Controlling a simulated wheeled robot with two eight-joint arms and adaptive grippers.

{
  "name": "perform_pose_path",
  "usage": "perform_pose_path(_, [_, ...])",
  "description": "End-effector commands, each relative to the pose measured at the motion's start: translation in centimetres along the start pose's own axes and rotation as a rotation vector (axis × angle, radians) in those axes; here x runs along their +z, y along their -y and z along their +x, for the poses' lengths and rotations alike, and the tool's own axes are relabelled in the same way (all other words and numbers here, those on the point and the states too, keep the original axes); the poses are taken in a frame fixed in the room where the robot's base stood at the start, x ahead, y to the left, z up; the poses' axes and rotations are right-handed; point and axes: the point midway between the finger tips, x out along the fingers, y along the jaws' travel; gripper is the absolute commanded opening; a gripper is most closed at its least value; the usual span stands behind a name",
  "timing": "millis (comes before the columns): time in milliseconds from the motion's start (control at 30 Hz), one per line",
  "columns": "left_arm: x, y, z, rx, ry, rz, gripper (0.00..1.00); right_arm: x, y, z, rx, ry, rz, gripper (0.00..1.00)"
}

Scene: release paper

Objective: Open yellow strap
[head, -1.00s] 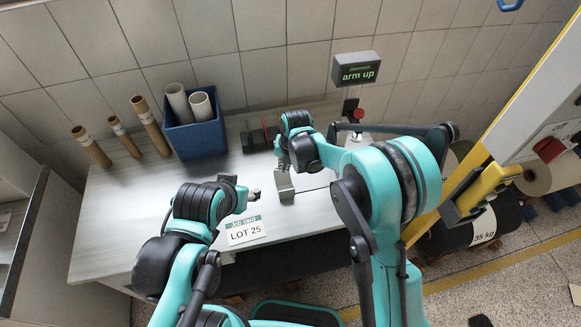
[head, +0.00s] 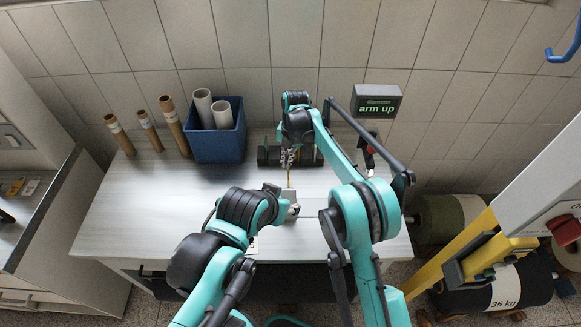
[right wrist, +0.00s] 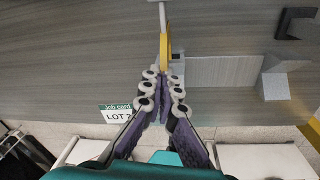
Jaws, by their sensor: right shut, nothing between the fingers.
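The yellow strap (right wrist: 164,48) shows in the right wrist view as a narrow yellow strip just ahead of my right fingertips. In the head view a thin yellow piece (head: 289,178) shows below my right gripper (head: 289,158), above a small grey block on the table. My right gripper (right wrist: 163,90) is shut with nothing between its fingers; its tips are close to the strip, but I cannot tell whether they touch. My left gripper (head: 293,210) is low over the table near the grey block; its fingers are too small and partly hidden to read.
A blue bin (head: 215,142) with white tubes and several brown tubes (head: 172,124) stand at the back left. A dark roller (head: 305,156) lies behind my right gripper. A display (head: 376,101) reads "arm up". The job card (right wrist: 117,112) lies on the table. The left tabletop is clear.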

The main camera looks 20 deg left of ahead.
Motion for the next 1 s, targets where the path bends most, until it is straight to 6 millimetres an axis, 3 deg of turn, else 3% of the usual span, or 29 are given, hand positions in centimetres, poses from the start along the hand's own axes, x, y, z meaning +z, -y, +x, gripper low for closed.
perform_pose_path(400, [0.0,0.0,0.0,0.0,0.0,0.0,0.47,1.7,-0.4,0.3,0.001,0.003,0.0,0.0])
perform_pose_path(1000, [0.0,0.0,0.0,0.0,0.0,0.0,0.47,1.9,-0.3,-0.4,0.0,0.008,0.002,0.0])
